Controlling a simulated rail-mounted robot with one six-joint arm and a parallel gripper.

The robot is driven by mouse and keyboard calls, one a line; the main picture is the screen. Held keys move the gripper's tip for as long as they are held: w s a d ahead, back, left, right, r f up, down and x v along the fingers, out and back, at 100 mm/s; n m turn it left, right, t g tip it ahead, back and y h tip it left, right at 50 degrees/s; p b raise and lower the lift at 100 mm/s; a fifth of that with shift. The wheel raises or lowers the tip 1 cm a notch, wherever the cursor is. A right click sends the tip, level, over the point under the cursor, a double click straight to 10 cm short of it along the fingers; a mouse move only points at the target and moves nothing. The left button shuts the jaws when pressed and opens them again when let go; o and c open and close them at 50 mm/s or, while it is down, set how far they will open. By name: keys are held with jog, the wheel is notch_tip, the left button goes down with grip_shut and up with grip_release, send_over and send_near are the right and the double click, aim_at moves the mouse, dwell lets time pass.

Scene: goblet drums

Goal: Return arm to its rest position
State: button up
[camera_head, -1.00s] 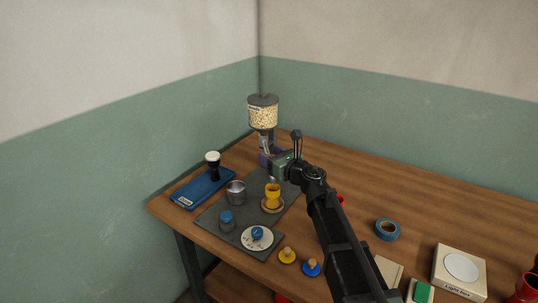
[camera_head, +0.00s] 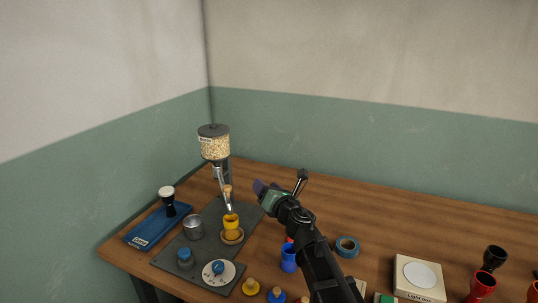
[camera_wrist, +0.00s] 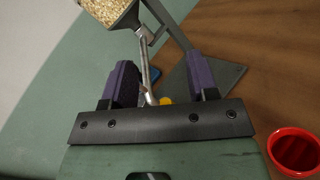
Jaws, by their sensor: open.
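My gripper (camera_head: 262,190) is open and empty, raised above the table to the right of the grain dispenser (camera_head: 214,148). In the wrist view its two purple fingers (camera_wrist: 160,80) stand apart, with the dispenser's metal spout and stand showing beyond the gap. My black arm reaches up from the lower part of the head view. A yellow goblet (camera_head: 231,221) stands on a round wooden-looking base on the dark mat (camera_head: 203,252), below the dispenser spout.
A metal cup (camera_head: 194,230), a white dial (camera_head: 219,273) and a blue tray (camera_head: 150,228) with a dark drum (camera_head: 168,203) are at left. A blue goblet (camera_head: 289,259) stands beside my arm. Tape (camera_head: 347,246), a light box (camera_head: 418,279) and red goblets (camera_head: 482,285) are at right.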

jog(key=d+f+m+h+p, duration=0.25)
jog(key=d+m+h, duration=1)
jog(key=m, duration=0.65)
jog(key=s+d+f+m+g+p, duration=0.1)
jog(key=s+d+f+m+g, duration=0.1)
jog(key=s+m+g, duration=0.2)
jog(key=s+d+f+m+g+p, duration=0.1)
jog(key=s+d+f+m+g, duration=0.2)
jog(key=s+m, duration=0.3)
jog(key=s+d+f+m+g+p, duration=0.2)
jog(key=s+d+f+m+g, duration=0.1)
jog(key=s+m+g, duration=0.2)
jog(key=shift+s+d, duration=0.2)
jog(key=shift+s, duration=1.1)
jog(key=s+g, duration=0.1)
jog(key=s+m+g+y+p, duration=0.1)
jog(key=s, duration=0.1)
jog(key=s+m+g, duration=0.1)
jog(key=s, duration=0.1)
jog(key=shift+s+a+r+p, duration=0.1)
jog(key=shift+a+r+p, duration=0.2)
jog(key=shift+r+p, duration=0.1)
jog(key=shift+s+d+r+m+g+y+p, duration=0.1)
jog(key=shift+s+r+m+g+y+p, duration=0.25)
jog(key=shift+s+r+y+p, duration=0.55)
jog(key=shift+s+d+h, duration=0.1)
jog(key=shift+d+h, duration=0.15)
jog(key=shift+d, duration=0.45)
